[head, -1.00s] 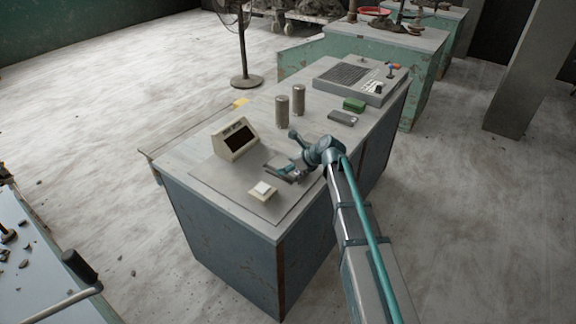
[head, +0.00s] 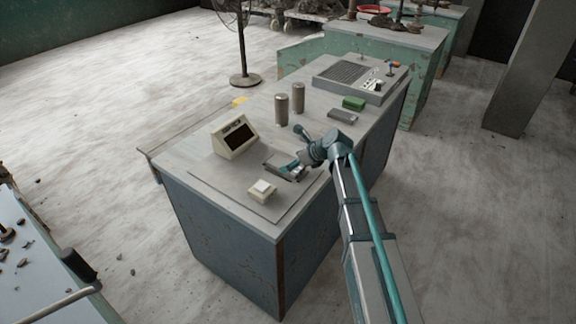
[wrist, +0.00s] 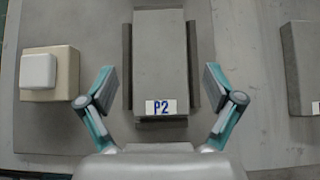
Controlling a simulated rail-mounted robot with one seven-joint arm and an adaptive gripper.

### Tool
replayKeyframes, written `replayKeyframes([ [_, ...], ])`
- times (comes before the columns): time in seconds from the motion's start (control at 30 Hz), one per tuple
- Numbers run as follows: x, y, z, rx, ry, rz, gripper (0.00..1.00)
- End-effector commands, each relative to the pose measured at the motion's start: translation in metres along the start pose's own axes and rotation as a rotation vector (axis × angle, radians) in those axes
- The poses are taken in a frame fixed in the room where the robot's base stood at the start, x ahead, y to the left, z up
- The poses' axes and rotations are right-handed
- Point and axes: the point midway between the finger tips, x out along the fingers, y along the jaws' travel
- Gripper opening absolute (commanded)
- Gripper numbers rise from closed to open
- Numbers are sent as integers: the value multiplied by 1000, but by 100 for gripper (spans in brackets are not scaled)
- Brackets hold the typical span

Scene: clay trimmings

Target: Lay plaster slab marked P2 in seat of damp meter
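The grey slab marked P2 (wrist: 160,55) lies flat between two dark side strips (wrist: 194,65) in the wrist view, its label at the near end. The strips look like the sides of a seat; whether the slab rests fully down cannot be told. My gripper (wrist: 160,78) is open, one finger to each side of the slab's near half with clear gaps. In the head view my gripper (head: 285,169) is low over the bench and partly hides the slab. A cream meter with a dark screen (head: 236,137) stands behind it to the left.
A cream block with a white top (head: 262,190) sits at the left, also in the wrist view (wrist: 50,73). A grey slab (head: 342,115), a green block (head: 354,103) and two metal cylinders (head: 298,98) stand farther back on the bench (head: 215,190).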

Motion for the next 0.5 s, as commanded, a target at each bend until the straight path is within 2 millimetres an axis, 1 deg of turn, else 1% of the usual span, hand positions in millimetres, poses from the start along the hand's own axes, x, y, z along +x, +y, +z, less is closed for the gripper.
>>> replayKeyframes([
  [0.03, -12, 1, -1, 0, -2, -3, 91],
  [0.1, -27, 1, -1, 0, -2, -3, 91],
  [0.3, -64, 1, -1, 1, -2, -2, 91],
  [0.4, -77, 1, 0, 1, -3, -1, 91],
  [0.5, -86, 1, 0, 1, -3, 0, 91],
])
